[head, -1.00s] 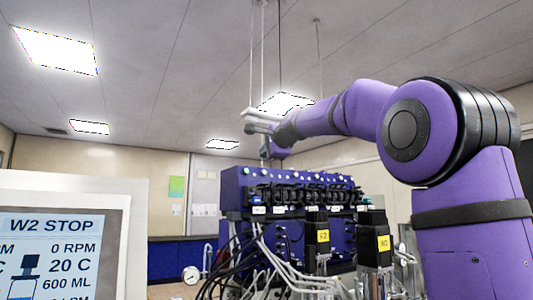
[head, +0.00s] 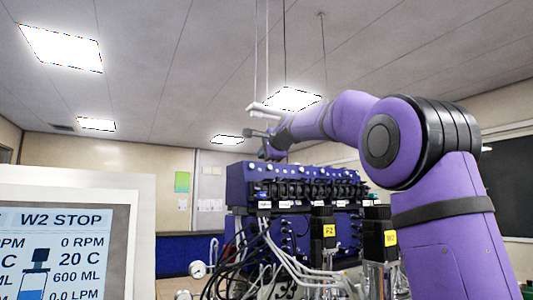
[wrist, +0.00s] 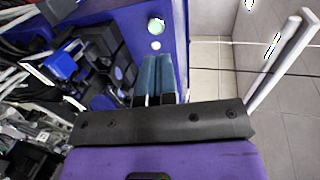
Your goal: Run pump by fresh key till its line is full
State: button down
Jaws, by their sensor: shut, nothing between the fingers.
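The blue pump bank (head: 240,190) stands ahead, with a row of black pump heads (head: 310,187) and small round keys along its top. In the wrist view the blue panel (wrist: 177,20) shows a round pale green key (wrist: 156,26) and a smaller white one (wrist: 156,45). My gripper (wrist: 158,58) is shut and empty, its blue-grey fingers pointing toward these two keys. Whether the tips touch the panel I cannot tell. In the head view my gripper (head: 272,152) is small, above the bank's top. Key labels are unreadable.
A display (head: 65,250) at the left reads W2 STOP, 0 RPM, 20 C, 600 ML. Black motors with yellow labels (head: 329,230) stand before the bank, among loose cables and tubes (head: 262,265). White rods (wrist: 280,65) and open floor show at the wrist view's right.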

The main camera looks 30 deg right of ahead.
aim_at(252, 164)
jog(key=shift+x, duration=2.55)
jog(key=shift+w+f, duration=0.1)
jog(key=shift+w, duration=0.25)
jog(key=shift+w+f, duration=0.1)
jog(key=shift+w, duration=0.2)
jog(key=shift+w+f, duration=0.2)
jog(key=shift+w, duration=0.5)
jog(key=shift+s, duration=0.1)
jog(key=shift+v, duration=1.3)
jog(key=shift+s, duration=0.15)
jog(key=v, duration=0.5)
jog(key=shift+s+r, duration=0.2)
jog(key=shift+s, duration=0.2)
